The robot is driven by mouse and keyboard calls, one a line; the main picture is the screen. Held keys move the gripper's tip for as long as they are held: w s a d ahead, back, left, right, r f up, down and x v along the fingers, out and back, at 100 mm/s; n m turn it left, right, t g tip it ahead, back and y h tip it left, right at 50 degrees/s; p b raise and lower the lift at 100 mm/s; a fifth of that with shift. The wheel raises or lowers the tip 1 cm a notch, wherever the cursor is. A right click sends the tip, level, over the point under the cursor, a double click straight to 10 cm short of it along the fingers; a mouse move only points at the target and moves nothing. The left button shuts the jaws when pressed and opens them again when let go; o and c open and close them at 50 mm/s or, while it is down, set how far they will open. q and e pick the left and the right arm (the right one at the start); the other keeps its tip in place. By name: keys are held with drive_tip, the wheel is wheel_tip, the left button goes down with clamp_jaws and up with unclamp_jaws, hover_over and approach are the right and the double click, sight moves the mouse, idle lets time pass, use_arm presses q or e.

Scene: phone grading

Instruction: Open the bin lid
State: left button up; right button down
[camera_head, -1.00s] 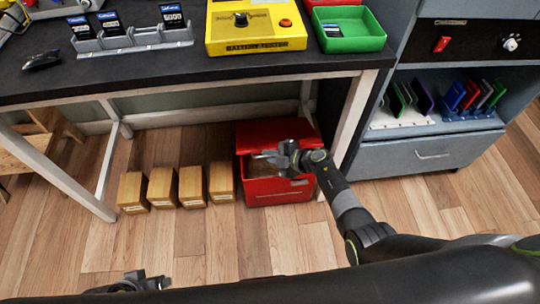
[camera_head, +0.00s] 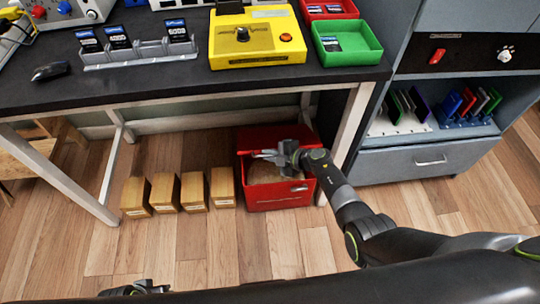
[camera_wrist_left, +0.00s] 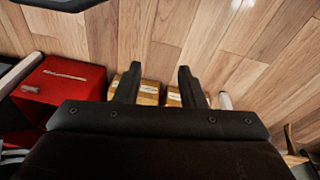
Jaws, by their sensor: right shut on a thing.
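The red bin (camera_head: 280,203) stands on the floor under the right end of the workbench. Its red lid (camera_head: 250,138) is raised and tilted up at the back, and part of the bin's inside shows below it. My right gripper (camera_head: 266,156) is at the lid's front, over the opening, shut on the lid; its fingertips partly hide the contact. My left gripper (camera_head: 135,288) is low at the bottom edge, partly cut off. In the left wrist view its two fingers (camera_wrist_left: 158,78) are spread and empty, and the bin (camera_wrist_left: 55,85) shows at the left.
Several wooden boxes (camera_head: 193,192) stand in a row left of the bin. The white table leg (camera_head: 347,140) is close on the bin's right. The dark benchtop (camera_head: 160,85) is above, and a grey drawer cabinet (camera_head: 415,162) stands at right. The floor in front is clear.

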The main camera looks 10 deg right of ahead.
use_arm(q)
drive_tip(key=shift+f, duration=0.2)
use_arm(e)
drive_tip(key=shift+w+r, duration=0.25)
drive_tip(key=shift+r, duration=0.05)
use_arm(q)
drive_tip(key=shift+f, duration=0.15)
use_arm(e)
drive_tip(key=shift+w+r, duration=0.1)
drive_tip(key=c, duration=1.5)
unclamp_jaws()
use_arm(q)
drive_tip(key=shift+s+a, duration=0.1)
drive_tip(key=shift+s, duration=0.1)
drive_tip(key=shift+p, duration=0.3)
